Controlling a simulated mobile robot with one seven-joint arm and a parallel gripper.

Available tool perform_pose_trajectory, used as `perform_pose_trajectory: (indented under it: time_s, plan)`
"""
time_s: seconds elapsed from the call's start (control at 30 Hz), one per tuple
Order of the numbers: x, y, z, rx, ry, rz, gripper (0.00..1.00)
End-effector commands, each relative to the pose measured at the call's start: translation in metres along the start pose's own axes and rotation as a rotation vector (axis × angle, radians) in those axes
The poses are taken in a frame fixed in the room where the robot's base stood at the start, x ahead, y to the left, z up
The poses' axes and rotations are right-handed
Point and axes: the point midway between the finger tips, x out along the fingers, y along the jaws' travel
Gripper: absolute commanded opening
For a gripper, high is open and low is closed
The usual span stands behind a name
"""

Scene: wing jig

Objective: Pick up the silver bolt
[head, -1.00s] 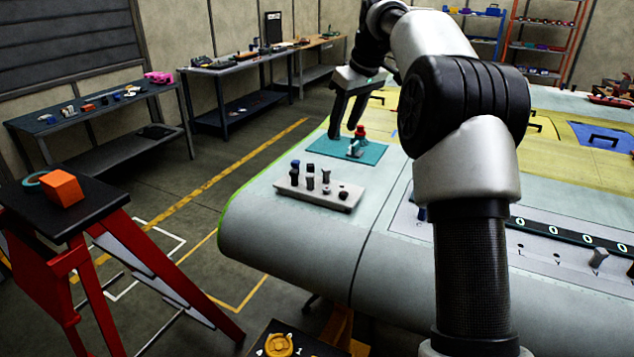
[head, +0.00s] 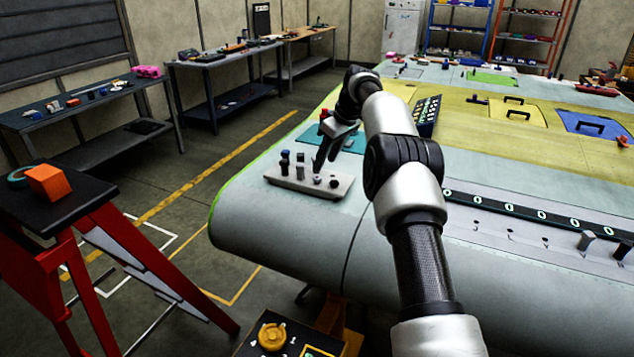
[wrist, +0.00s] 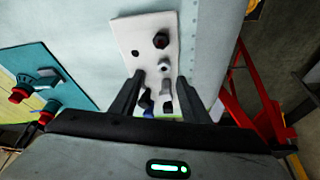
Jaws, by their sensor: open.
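A pale block (head: 345,189) on the grey wing surface holds several upright bolts; it also fills the middle of the wrist view (wrist: 128,32). A short bright silver bolt (wrist: 164,66) stands in it, close to my fingertips in the wrist view. A taller grey bolt (wrist: 166,87) and darker ones lie between the fingers in that view. My gripper (head: 325,165) is open and empty, pointing down over the block. Its fingers (wrist: 160,76) straddle the bolt row in the wrist view, apart from the bolts.
A teal mat (head: 350,144) with a red-topped fitting lies behind the block; the fitting also shows in the wrist view (wrist: 22,92). A red stepladder (head: 60,270) with an orange box (head: 47,182) stands at left. The wing surface in front of the block is clear.

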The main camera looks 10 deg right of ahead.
Motion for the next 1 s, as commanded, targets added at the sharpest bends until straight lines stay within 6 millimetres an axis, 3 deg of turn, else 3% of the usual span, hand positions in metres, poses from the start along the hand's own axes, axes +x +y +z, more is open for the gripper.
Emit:
perform_pose_trajectory:
  time_s: [0.27, 0.6, 0.83, 1.0]
  plan:
    - [0.017, -0.002, 0.000, -0.001, 0.000, 0.000, 0.42]
    - [0.061, -0.008, 0.001, 0.001, -0.001, -0.001, 0.42]
    - [0.064, -0.008, 0.000, 0.000, 0.000, 0.001, 0.42]
    - [0.064, -0.008, 0.000, 0.000, 0.000, 0.001, 0.15]
